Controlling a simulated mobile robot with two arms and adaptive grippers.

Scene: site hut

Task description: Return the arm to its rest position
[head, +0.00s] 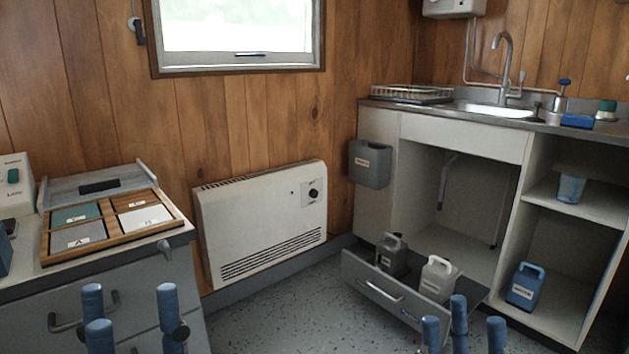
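My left gripper (130,318) is at the lower left, in front of the grey drawer unit. Its blue fingers point up and stand apart, with nothing between them. My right gripper (463,330) is at the bottom right of centre, in front of the pulled-out drawer under the sink. Its blue fingers also point up, apart and empty. Both arms below the fingers are mostly out of the frame.
The open drawer (376,292) holds a dark grey jug (392,257) and a light grey jug (438,279). A blue jug (525,287) stands in the right compartment. A sorting tray (166,229) lies on the left counter. Speckled floor (290,310) is clear between.

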